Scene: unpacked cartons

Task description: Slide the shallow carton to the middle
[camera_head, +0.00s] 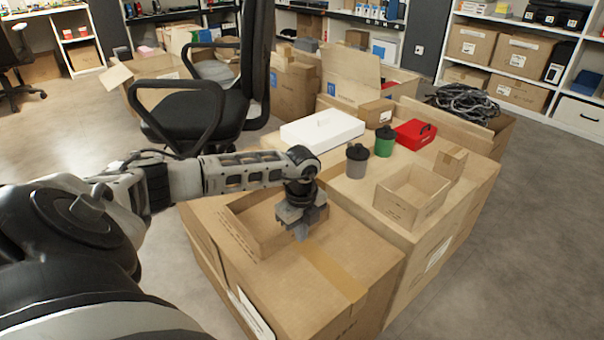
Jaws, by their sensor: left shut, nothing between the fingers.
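A shallow open carton (241,235) sits on top of the large closed carton (300,285) at the front, near its left back part. My left gripper (303,234) points down at the shallow carton's right end, its fingers shut and empty. The gripper and wrist cover part of that end, and I cannot tell whether the fingers touch the carton's wall. My right gripper is out of view.
A smaller open carton (406,210), a small closed box (451,161), grey (357,163) and green (384,143) canisters, a red case (415,134) and a white box (322,130) stand behind. An office chair (196,118) is at the back left. The front carton's right top is clear.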

